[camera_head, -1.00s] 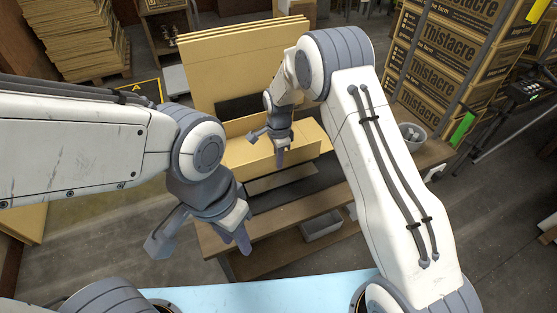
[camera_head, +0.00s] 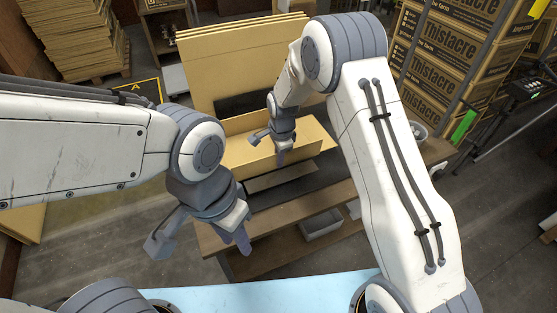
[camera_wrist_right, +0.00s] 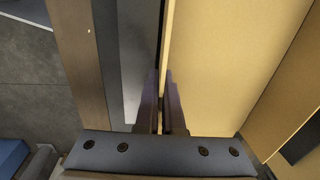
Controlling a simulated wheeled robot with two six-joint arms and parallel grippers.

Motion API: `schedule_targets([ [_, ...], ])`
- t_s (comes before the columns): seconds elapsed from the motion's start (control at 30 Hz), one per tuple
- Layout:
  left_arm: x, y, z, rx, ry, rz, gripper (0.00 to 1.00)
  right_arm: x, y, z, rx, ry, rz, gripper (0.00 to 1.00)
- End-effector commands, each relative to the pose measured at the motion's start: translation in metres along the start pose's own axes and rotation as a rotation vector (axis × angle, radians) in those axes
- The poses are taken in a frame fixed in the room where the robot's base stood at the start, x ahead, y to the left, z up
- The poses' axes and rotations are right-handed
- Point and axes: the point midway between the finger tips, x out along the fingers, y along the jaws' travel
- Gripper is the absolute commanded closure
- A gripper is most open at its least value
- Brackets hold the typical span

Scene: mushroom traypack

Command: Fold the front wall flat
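A tan cardboard box (camera_head: 238,153) stands on the workbench, its front wall facing me and raised. My right gripper (camera_head: 284,157) points down at the front wall's top edge and hides part of it. My left gripper (camera_head: 240,236) hangs in front of the bench, apart from the box.
The wooden workbench (camera_head: 285,212) has a dark surface around the box. Tall cardboard sheets (camera_head: 215,60) stand behind it. A grey bin (camera_head: 320,224) sits below the bench top. Stacked printed cartons (camera_head: 440,60) stand at the right.

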Motion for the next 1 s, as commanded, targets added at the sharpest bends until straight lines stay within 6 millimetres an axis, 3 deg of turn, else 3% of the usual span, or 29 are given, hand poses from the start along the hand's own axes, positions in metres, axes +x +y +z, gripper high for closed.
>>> schedule_targets([
  [0.37, 0.052, -0.004, 0.003, 0.0, 0.0, 0.0, 0.65, 0.008, 0.012, 0.0, 0.002, 0.0, -0.222, 1.0],
  [0.8, 0.137, -0.01, 0.007, 0.0, 0.0, 0.0, 0.65, 0.013, 0.019, 0.0, 0.001, 0.0, -0.414, 1.0],
  [1.0, 0.164, -0.012, 0.009, 0.0, 0.0, 0.0, 0.65, 0.012, 0.022, 0.0, 0.0, 0.0, -0.469, 1.0],
])
